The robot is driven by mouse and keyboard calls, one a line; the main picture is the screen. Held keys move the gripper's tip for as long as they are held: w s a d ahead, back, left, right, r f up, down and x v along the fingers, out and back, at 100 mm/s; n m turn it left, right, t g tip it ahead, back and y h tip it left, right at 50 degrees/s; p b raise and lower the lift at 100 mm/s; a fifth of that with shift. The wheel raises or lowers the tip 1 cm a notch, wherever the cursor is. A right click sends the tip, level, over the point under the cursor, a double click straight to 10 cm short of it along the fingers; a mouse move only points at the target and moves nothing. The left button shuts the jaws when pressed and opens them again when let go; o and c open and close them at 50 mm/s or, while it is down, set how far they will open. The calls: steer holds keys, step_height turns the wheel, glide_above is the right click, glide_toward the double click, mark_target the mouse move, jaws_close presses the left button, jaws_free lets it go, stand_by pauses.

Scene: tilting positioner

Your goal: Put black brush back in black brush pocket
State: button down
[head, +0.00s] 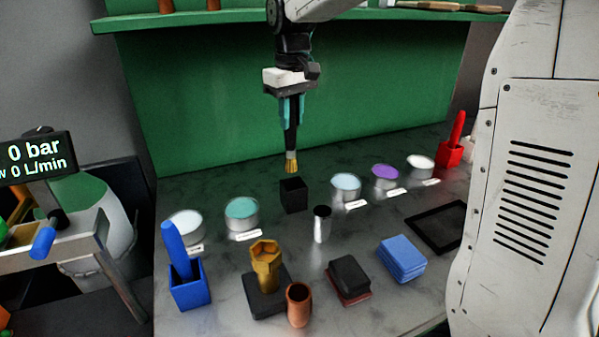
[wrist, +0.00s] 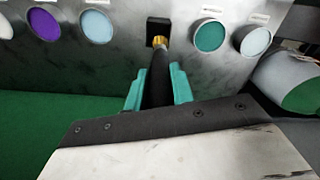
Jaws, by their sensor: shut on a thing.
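My gripper (head: 291,110) has teal fingers and is shut on the black brush (head: 291,140). The brush hangs upright, bristles down, with a metal ferrule and golden bristles. The black brush pocket (head: 293,196) is a small black open-topped box on the grey table, directly below the bristles in the head view. The bristle tip looks close to the pocket's top edge; the exact gap cannot be told. In the wrist view, the brush (wrist: 158,80) runs away from my gripper (wrist: 158,88) toward the pocket (wrist: 152,27), whose opening is partly hidden behind the bristles.
A teal paint tin (head: 242,213) stands left of the pocket and a light-blue tin (head: 346,187) right of it. A metal cylinder (head: 321,224) stands in front. A blue brush in a blue pocket (head: 190,290) and a red pocket (head: 449,155) stand farther out. A green panel (head: 380,80) rises behind.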

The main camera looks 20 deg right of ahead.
glide_above(294, 157)
steer(key=f, duration=0.4)
steer(key=shift+w+d+f, duration=0.2)
steer(key=shift+w+f, duration=0.05)
steer(key=shift+w, duration=0.15)
steer(key=shift+f, duration=1.8)
steer(key=shift+f, duration=0.5)
steer(key=c, duration=1.2)
jaws_free()
steer(key=shift+r, duration=0.1)
